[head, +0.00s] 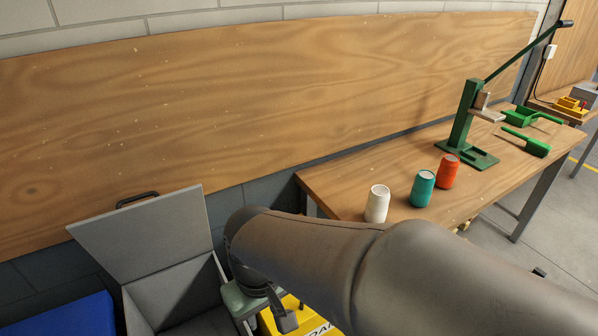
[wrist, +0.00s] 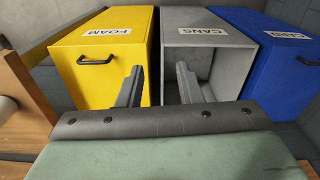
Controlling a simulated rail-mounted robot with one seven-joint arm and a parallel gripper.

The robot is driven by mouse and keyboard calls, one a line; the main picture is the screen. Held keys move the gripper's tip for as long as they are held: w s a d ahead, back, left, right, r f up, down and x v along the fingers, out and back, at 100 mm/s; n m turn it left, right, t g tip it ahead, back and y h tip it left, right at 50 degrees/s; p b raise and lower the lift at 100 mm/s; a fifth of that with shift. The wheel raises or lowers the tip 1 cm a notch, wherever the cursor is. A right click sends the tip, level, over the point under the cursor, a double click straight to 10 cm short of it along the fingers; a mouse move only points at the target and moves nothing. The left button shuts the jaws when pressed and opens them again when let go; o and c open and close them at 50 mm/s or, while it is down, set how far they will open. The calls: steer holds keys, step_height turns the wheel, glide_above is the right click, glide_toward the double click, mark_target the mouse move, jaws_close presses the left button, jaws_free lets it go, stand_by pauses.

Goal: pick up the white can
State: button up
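The white can (head: 377,204) stands upright on the wooden table, at the left end of a row with a teal can (head: 422,189) and an orange-red can (head: 447,172). My gripper (wrist: 160,84) shows in the wrist view with its two fingers apart and nothing between them. It points toward the bins, away from the cans. In the head view my arm crosses the lower middle, and the gripper (head: 289,316) is partly visible, low and left of the table. A pale rounded shape at the left edge of the wrist view is cut off, and I cannot tell what it is.
A yellow FOAM bin (wrist: 103,60), an open grey CANS bin (wrist: 206,50) and a blue CARD bin (wrist: 275,60) stand together. The wooden table (head: 345,185) carries a green lever press (head: 462,125), a green brush (head: 527,143) and a dustpan (head: 520,116). A wooden panel covers the wall behind.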

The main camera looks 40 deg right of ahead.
stand_by(0.4)
steer(key=o, duration=1.1)
steer(key=shift+c, duration=0.2)
steer(key=shift+d+f, duration=0.1)
